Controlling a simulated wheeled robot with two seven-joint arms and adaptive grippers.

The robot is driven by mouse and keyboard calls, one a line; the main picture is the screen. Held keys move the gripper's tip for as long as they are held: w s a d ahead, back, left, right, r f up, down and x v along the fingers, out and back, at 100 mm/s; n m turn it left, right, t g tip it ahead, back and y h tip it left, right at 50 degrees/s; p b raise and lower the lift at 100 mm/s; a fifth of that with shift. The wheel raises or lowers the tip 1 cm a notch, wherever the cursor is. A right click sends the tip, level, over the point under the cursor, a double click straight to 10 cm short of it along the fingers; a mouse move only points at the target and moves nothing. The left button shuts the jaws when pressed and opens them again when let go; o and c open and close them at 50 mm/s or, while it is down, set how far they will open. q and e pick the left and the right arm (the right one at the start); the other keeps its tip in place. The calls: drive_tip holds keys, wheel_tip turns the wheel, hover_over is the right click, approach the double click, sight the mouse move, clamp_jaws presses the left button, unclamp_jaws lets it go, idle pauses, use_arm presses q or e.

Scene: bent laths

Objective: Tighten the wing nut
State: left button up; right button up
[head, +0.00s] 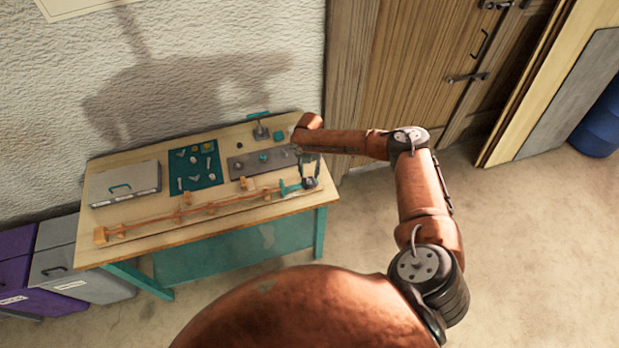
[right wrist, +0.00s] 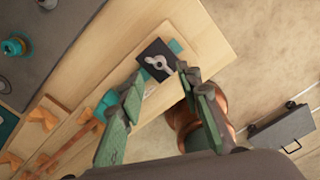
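The wing nut (right wrist: 158,66) is a light grey metal piece with wings, on a dark block with teal parts near the table's edge. My right gripper (right wrist: 160,76) is open; its two green fingers stand apart on either side below the nut in the right wrist view. No contact with the nut shows. In the head view my right gripper (head: 311,168) is over the right end of the table, by the teal clamp (head: 290,187), and the nut is too small to make out there. The long wooden lath (head: 160,217) runs along the table's front. My left gripper is out of view.
The wooden table (head: 135,242) also carries a grey case (head: 125,187), a teal mat (head: 208,178) with several small parts, and a grey plate (head: 245,170) with a teal knob. Wooden blocks (right wrist: 45,113) stand along the lath. Open floor lies right of the table.

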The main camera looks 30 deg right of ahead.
sight(309, 181)
drive_tip(key=shift+f+p, duration=0.3)
drive_tip(key=shift+f, duration=2.2)
drive_tip(key=shift+c, duration=0.7)
clamp_jaws()
drive_tip(key=shift+d, duration=0.2)
drive_tip(key=shift+a, duration=0.15)
